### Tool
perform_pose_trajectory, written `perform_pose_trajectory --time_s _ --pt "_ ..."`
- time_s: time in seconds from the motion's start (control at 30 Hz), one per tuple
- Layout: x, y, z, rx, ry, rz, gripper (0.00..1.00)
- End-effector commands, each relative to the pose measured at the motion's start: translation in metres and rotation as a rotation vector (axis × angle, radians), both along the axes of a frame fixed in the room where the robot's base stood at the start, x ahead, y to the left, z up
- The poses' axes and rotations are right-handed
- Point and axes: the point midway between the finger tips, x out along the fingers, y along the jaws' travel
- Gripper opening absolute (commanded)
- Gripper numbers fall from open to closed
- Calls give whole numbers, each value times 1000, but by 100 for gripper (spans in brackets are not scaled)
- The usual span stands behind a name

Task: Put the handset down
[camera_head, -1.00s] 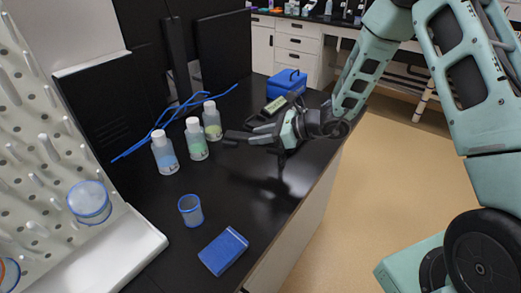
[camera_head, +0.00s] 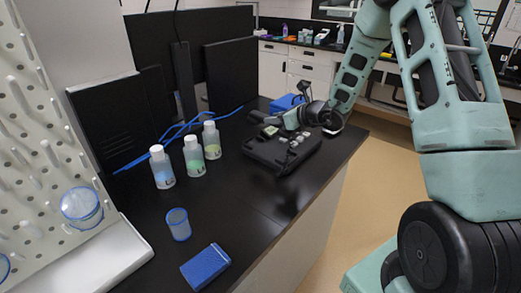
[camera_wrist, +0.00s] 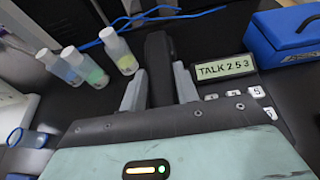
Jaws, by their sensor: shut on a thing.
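The black handset (camera_wrist: 158,68) stands between the two grey fingers of my gripper (camera_wrist: 160,90) in the wrist view, gripped and seen nearly end-on. In the head view my gripper (camera_head: 280,121) is over the far side of the black phone base (camera_head: 262,152); the handset is hard to make out there. The base's display (camera_wrist: 224,68) reads "TALK 253", and it also shows in the head view (camera_head: 270,131). Light keys (camera_head: 292,142) lie beside it. My gripper hides much of the base in the wrist view, so I cannot tell whether the handset touches the cradle.
Three capped bottles (camera_head: 193,156) stand left of the phone, with blue cables (camera_head: 170,137) behind. A blue box with a handle (camera_wrist: 285,35) sits near the phone. A blue-rimmed cup (camera_head: 178,224) and a blue case (camera_head: 205,267) are nearer. The bench (camera_head: 245,205) is clear between.

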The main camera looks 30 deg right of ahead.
Motion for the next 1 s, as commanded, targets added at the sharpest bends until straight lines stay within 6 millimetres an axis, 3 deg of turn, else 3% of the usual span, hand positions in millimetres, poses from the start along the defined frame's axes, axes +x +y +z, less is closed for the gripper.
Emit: perform_pose_trajectory --time_s 0.2,0.67,1.0 --pt "0 1 -36 3 4 -1 0" --pt "0 1 -84 0 3 1 0" --pt "0 1 -90 -1 0 1 0"
